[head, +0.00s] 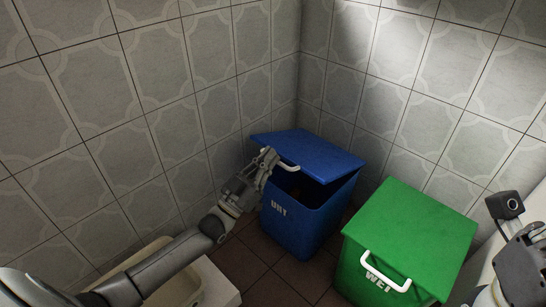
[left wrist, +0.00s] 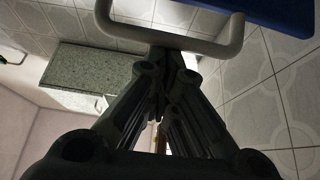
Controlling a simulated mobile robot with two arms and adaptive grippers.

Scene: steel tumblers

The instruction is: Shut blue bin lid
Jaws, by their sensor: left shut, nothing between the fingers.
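The blue bin (head: 298,222), marked DRY, stands in the corner of the room. Its blue lid (head: 312,153) is partly raised, with a dark gap at the front between lid and bin. A white handle (head: 287,167) sits at the lid's front edge. My left gripper (head: 268,157) is shut and empty, right at the handle. In the left wrist view the handle (left wrist: 170,38) crosses just beyond the fingertips, with the lid (left wrist: 285,12) at the top right. I cannot tell whether the fingers touch the handle. My right gripper's fingers are out of the head view.
A green bin (head: 412,235) marked WET, with its lid down and a white handle, stands right of the blue bin. Tiled walls (head: 180,100) close in behind and to the left. A patch of brown floor (head: 270,275) is clear in front of the blue bin.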

